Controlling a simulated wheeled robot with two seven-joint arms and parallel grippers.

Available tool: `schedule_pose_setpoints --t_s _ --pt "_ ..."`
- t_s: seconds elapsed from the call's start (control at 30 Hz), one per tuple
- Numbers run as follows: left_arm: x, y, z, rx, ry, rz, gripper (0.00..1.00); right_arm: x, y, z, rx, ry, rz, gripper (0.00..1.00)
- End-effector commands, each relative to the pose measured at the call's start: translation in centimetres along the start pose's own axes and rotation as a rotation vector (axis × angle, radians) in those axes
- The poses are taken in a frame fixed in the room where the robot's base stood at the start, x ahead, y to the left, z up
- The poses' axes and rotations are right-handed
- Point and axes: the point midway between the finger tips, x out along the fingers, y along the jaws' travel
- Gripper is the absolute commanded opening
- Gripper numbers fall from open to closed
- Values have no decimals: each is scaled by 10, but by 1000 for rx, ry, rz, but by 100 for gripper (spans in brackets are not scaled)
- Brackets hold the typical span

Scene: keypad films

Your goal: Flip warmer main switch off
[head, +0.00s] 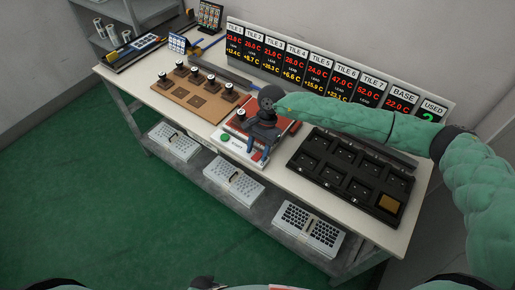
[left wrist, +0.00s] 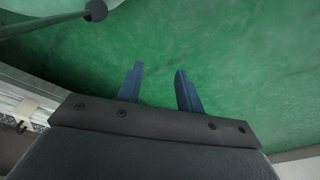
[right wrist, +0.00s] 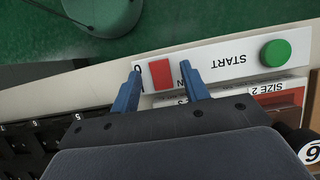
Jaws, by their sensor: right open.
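The warmer (head: 285,128) is a red-topped unit with a white front panel, in the middle of the table. In the right wrist view the panel (right wrist: 222,68) carries a red rocker switch (right wrist: 162,74) with partly covered lettering beside it and a round green START button (right wrist: 275,54). My right gripper (right wrist: 163,82) is open, with one blue finger on each side of the red switch; contact cannot be told. In the head view the right gripper (head: 259,158) is over the panel's right part. My left gripper (left wrist: 158,73) is open and empty above the green floor.
A black tray with square pockets (head: 345,170) stands right of the warmer, a wooden board with several knobbed pieces (head: 190,85) left of it. A long display board (head: 330,75) stands behind. White baskets (head: 235,187) sit on the lower shelf. The floor in front is clear.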

Motion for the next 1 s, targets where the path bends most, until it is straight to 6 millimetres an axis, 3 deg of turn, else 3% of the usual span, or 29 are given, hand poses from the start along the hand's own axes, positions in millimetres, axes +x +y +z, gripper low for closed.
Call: schedule_pose_setpoints --t_s 0.37,0.6,0.8,1.0 --pt "3 -1 2 0 1 -1 36 4 0 0 0 0 0 45" --pt "3 -1 3 0 0 -1 36 4 0 0 0 0 0 1" --pt "6 0 3 -1 -6 0 36 5 0 0 0 11 1 1" --pt "-24 10 -18 -8 -11 14 36 8 0 1 -2 63 2 1"
